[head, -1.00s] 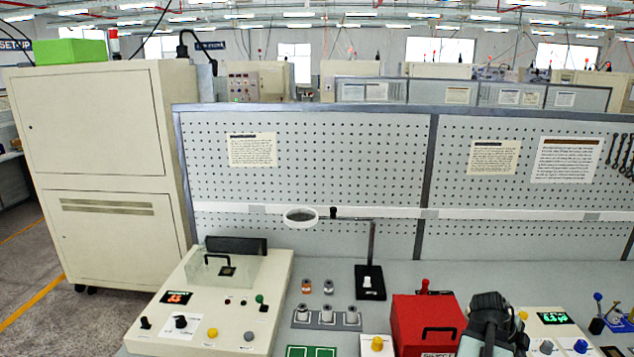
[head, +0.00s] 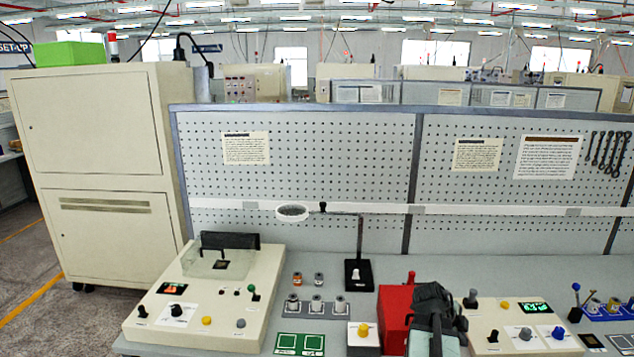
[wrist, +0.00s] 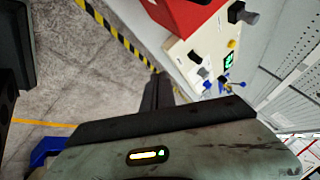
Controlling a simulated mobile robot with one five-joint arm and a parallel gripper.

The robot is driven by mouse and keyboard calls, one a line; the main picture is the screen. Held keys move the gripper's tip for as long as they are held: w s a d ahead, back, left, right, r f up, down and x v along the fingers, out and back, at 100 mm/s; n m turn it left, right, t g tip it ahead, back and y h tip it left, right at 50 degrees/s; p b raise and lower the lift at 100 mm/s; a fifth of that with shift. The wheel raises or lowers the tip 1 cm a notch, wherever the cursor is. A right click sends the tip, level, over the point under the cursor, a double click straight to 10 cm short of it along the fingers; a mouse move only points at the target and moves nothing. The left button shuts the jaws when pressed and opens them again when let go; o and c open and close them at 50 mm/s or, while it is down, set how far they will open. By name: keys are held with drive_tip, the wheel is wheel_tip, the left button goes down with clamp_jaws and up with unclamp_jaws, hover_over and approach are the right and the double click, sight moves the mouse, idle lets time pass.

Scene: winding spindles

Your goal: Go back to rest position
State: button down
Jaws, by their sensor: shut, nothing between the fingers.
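My gripper (wrist: 157,90) points away from the camera in the wrist view. Its dark fingers lie close together with nothing visible between them, over the edge between bench and floor. Several grey spindles (head: 317,304) stand in a row on the bench, left of the arm.
A cream machine (head: 205,300) with a clear cover stands left. A control panel (head: 525,325) with knobs and a green display is right of my arm. A magnifier (head: 293,212) on a stand and a pegboard (head: 330,160) are behind. The floor (wrist: 75,75) shows striped tape.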

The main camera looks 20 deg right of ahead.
drive_tip(key=w+a+n, duration=0.1)
drive_tip(key=w+a, duration=0.2)
drive_tip(key=a, duration=0.1)
drive_tip(key=w+a+f+n+t, duration=0.1)
drive_tip(key=w+a, duration=0.3)
drive_tip(key=w+a+n+t+y, duration=0.1)
drive_tip(key=w+a, duration=0.3)
drive_tip(key=a, duration=0.1)
drive_tip(key=shift+w+f, duration=0.15)
drive_tip(key=shift+f, duration=0.15)
drive_tip(key=w+a+f+n+y+b, duration=0.1)
drive_tip(key=w+a+n, duration=0.15)
drive_tip(key=a, duration=0.35)
drive_tip(key=w+a+f+n, duration=0.1)
drive_tip(key=w+a+n, duration=0.15)
drive_tip(key=a, duration=0.45)
drive_tip(key=s+a+f+n+y, duration=0.1)
drive_tip(key=a+n+y, duration=0.1)
drive_tip(key=a+n, duration=0.8)
drive_tip(key=s+a+f+n+y, duration=0.1)
drive_tip(key=a+n+y, duration=0.2)
drive_tip(key=a+n, duration=0.7)
drive_tip(key=a, duration=0.4)
drive_tip(key=shift+a+f+n+g, duration=0.3)
drive_tip(key=shift+a+n+g, duration=0.1)
